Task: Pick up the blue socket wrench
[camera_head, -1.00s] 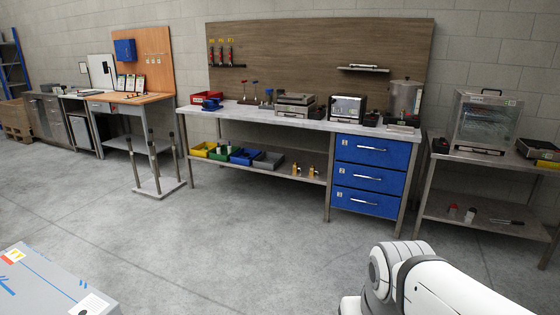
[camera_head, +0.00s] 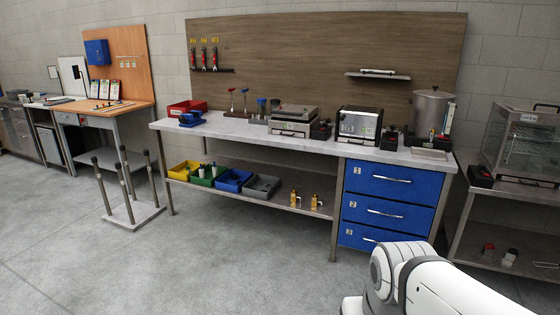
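A small rack of upright tools (camera_head: 250,118) stands on the light worktop, left of the middle. My gripper is not in view. Only a white link of my arm shows at the lower right, well apart from the bench.
The long workbench (camera_head: 335,153) also carries a blue vise-like item (camera_head: 191,119), a red bin (camera_head: 187,107) and kitchen appliances. Coloured bins and blue drawers (camera_head: 388,212) are below. A low stand with upright posts (camera_head: 133,214) is at left. The floor in front is clear.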

